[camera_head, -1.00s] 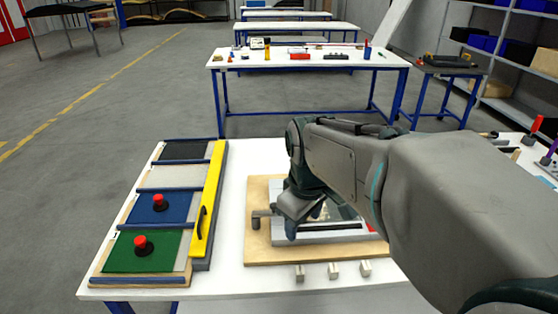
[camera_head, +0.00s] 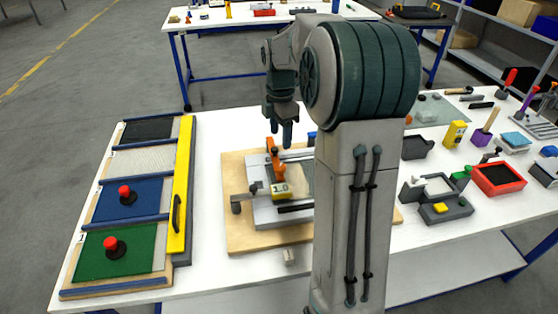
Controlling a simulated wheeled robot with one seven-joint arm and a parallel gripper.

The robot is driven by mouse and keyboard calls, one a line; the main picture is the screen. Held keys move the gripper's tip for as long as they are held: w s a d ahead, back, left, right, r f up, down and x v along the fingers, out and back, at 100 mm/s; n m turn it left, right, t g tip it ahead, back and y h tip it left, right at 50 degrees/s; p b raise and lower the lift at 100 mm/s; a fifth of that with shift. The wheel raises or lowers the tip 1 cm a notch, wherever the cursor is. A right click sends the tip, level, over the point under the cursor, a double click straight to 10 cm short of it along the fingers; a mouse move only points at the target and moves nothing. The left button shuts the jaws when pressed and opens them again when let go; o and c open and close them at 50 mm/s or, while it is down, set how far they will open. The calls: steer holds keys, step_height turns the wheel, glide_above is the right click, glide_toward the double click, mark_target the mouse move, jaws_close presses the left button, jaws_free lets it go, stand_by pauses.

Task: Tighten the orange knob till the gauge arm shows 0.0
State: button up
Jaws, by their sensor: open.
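An orange knob (camera_head: 272,145) sits at the top of an orange clamp-like piece on the fixture. Below it is a yellow gauge block (camera_head: 280,190) with a pale label that appears to read 1.0. A separate gauge arm cannot be told apart. The fixture is a grey frame (camera_head: 262,212) on a wooden board (camera_head: 236,168). My gripper (camera_head: 279,133) points down, open and empty, with its fingertips close to the knob; contact cannot be told. My arm hides the fixture's right part.
A panel with a yellow bar (camera_head: 180,190) and red buttons (camera_head: 111,244) lies left. On the right are an open red box (camera_head: 498,179), a grey block with a yellow button (camera_head: 441,208), and several tools. White table (camera_head: 210,140) is clear between panel and board.

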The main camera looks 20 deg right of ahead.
mark_target(280, 166)
step_height(280, 166, down, 11)
steer(key=shift+a+p, duration=0.1)
steer(key=shift+p, duration=0.35)
steer(key=c, duration=1)
